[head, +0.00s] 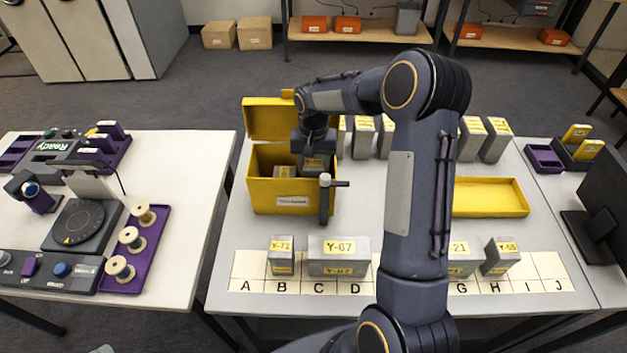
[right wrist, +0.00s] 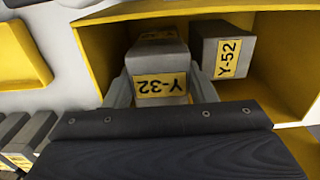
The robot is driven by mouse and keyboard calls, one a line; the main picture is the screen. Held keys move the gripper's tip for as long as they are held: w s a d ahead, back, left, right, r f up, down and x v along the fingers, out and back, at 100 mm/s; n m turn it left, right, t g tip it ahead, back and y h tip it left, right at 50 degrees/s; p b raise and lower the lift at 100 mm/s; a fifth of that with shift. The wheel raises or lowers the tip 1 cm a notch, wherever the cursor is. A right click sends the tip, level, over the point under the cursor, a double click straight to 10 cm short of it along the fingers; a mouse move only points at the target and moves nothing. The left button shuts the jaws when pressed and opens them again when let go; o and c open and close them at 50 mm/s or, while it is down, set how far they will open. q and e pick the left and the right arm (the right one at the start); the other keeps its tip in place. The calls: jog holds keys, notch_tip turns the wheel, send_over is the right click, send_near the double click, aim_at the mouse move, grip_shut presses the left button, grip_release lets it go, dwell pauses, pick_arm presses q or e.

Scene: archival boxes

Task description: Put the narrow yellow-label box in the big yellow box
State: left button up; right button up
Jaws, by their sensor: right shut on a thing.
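The big yellow box (head: 262,195) stands open on the middle table, with its yellow lid (head: 270,118) raised at the back. My right gripper (head: 313,158) reaches down into its right half. It is shut on a narrow grey box with a yellow label reading Y-32 (right wrist: 160,86), one finger on each side. The held box is within the yellow walls; whether it touches the floor I cannot tell. Another grey box, Y-52 (right wrist: 228,58), sits inside beside it, apart from it. My left gripper is not in view.
Grey boxes Y-72 (head: 281,256) and Y-67 (head: 338,257) and others stand on the lettered strip (head: 247,268) in front. More grey boxes (head: 497,140) stand at the back. A shallow yellow tray (head: 490,197) lies right of my arm. A crank-like handle (head: 325,190) stands at the yellow box's front right.

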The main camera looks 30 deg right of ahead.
notch_tip(320, 180, down, 4)
jog(key=b, duration=0.2)
jog(key=shift+f+b, duration=0.15)
jog(key=shift+b, duration=0.25)
jog(key=o, duration=0.7)
jog(key=shift+f, duration=0.15)
jog(key=shift+o, duration=0.8)
